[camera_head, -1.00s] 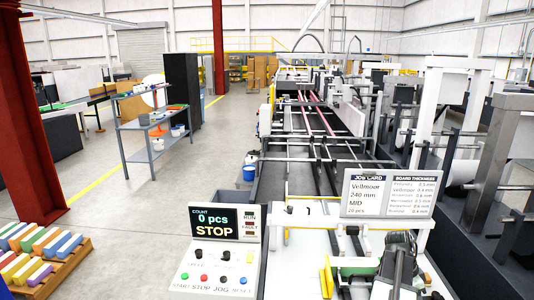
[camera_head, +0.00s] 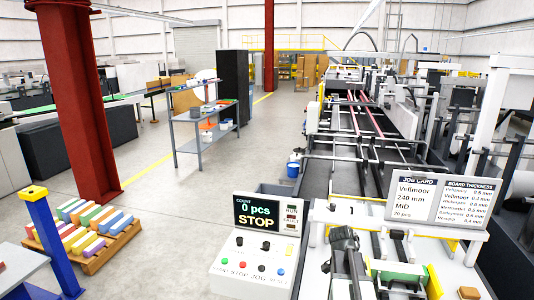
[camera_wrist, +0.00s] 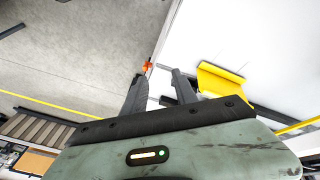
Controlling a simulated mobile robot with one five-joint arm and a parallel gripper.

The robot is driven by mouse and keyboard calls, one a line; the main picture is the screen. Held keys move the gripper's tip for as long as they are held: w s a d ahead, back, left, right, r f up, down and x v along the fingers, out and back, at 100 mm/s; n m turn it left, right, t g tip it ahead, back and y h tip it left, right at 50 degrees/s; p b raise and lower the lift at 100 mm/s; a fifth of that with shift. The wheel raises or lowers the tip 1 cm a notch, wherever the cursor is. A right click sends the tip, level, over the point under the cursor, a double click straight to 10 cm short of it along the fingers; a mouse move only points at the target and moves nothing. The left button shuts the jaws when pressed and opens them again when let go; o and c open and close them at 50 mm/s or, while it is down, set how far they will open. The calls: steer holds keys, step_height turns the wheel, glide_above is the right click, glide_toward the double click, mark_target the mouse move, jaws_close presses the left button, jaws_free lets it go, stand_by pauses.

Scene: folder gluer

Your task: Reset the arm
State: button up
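My gripper (camera_wrist: 157,76) shows in the wrist view with its two dark fingers apart and nothing between them. Below the fingers is the worn grey-green gripper body with a small lit indicator. In the head view my dark arm (camera_head: 350,262) stands in front of the white feeder table of the folder gluer, right of the control panel (camera_head: 258,240). I cannot make out the fingers there. The panel screen reads 0 pcs and STOP.
A yellow bracket (camera_wrist: 221,80) lies close right of the fingers in the wrist view. The job card board (camera_head: 438,200) stands at the right. A pallet of coloured stacks (camera_head: 90,235), a blue post (camera_head: 52,243) and a red column (camera_head: 82,100) are at left. Open floor lies between.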

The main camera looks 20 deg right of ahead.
steer(key=w+a+f+n+t+y, duration=0.1)
steer(key=a+n, duration=0.7)
steer(key=a, duration=0.9)
steer(key=w+a+f+n+t+y+b, duration=0.1)
steer(key=a+n, duration=0.8)
steer(key=a, duration=0.9)
steer(key=shift+w+a+f+n+y, duration=0.25)
steer(key=shift+w+f+y, duration=0.3)
steer(key=shift+w+y, duration=0.45)
steer(key=shift+w+d, duration=0.1)
